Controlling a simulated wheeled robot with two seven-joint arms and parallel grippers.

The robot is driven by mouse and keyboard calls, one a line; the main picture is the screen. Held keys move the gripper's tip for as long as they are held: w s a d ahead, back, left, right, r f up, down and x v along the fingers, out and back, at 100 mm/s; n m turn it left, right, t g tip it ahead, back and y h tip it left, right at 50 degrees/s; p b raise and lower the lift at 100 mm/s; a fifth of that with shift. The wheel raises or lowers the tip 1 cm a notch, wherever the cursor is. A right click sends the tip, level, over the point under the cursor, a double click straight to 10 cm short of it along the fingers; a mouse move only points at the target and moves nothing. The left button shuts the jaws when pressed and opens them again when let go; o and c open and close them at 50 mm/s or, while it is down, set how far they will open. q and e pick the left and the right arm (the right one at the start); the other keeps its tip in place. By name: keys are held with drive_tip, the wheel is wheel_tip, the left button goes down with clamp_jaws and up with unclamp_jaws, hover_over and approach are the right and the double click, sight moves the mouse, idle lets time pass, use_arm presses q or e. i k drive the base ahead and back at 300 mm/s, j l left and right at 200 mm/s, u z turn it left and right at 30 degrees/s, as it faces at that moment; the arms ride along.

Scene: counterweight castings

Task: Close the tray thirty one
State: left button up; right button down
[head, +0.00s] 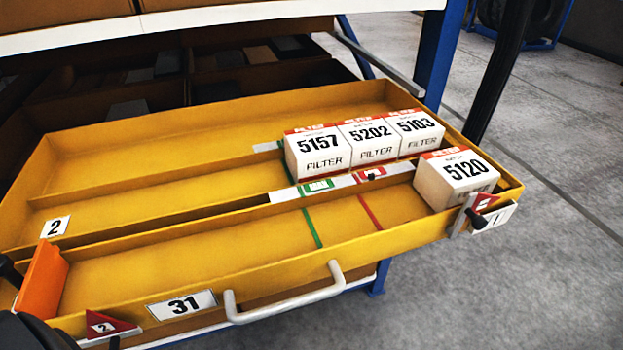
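The yellow tray (160,262) bears a "31" label (182,304) on its front wall and a white bar handle (285,300). It is pulled out from the shelving. Lengthwise walls split it into lanes. White filter boxes 5157 (318,158), 5202 (371,145) and 5103 (416,137) stand in a row in the rear part, at the right. Box 5120 (456,183) stands in the front lane at its right end. An orange block (42,280) is at the front lane's left end. Neither gripper is recognisable; a dark shape cut off at the lower left cannot be identified.
A blue rack post (437,60) and a black pole (503,65) stand behind the right end. Bare concrete floor (560,260) lies to the right.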

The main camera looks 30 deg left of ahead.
sight(162, 218)
drive_tip(key=u, duration=1)
